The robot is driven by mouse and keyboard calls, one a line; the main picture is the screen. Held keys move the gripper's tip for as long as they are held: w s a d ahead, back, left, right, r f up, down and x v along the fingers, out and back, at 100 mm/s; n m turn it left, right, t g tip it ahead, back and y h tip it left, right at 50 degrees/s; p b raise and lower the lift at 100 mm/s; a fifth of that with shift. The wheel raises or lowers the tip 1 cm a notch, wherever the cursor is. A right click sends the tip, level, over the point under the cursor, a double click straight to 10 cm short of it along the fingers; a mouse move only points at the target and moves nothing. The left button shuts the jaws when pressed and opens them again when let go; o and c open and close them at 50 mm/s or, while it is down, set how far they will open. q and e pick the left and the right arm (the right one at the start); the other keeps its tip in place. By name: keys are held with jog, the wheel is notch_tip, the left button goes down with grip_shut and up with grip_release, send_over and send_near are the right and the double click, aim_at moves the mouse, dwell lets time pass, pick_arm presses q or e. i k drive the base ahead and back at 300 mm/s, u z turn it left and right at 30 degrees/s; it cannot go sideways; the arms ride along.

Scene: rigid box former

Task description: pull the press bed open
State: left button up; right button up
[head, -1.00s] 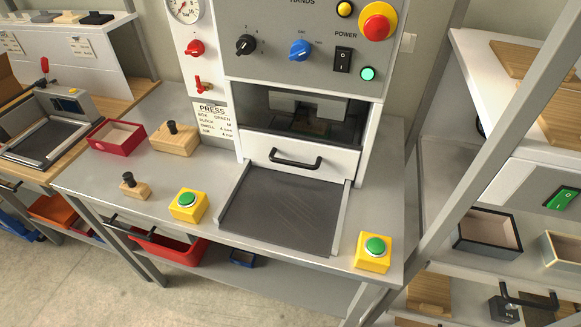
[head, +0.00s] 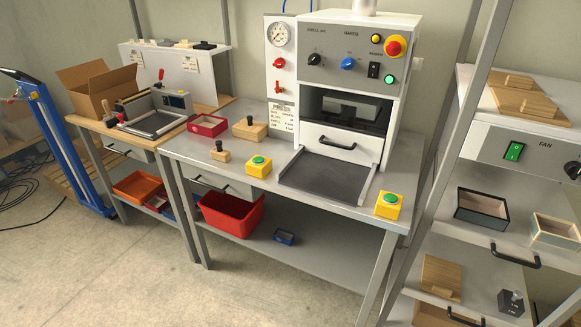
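The press (head: 360,50) stands on the grey bench in the middle of the head view. Its white front drawer panel with a black bar handle (head: 331,142) sits below the dark press opening (head: 342,110). A dark grey bed plate (head: 327,178) between low side rails lies in front of this panel. A yellow box with a green button stands on each side of the plate, one at the left (head: 259,166) and one at the right (head: 388,205). Neither of my grippers shows in the view.
A red box (head: 207,125) and wooden blocks with black knobs (head: 250,129) lie on the bench left of the press. A shelf rack with a slanted grey post (head: 445,130) stands close on the right. Floor (head: 150,270) in front is clear.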

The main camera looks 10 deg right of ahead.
aim_at(354, 147)
jog(key=z, duration=0.55)
jog(key=i, duration=0.25)
jog(key=z, duration=0.25)
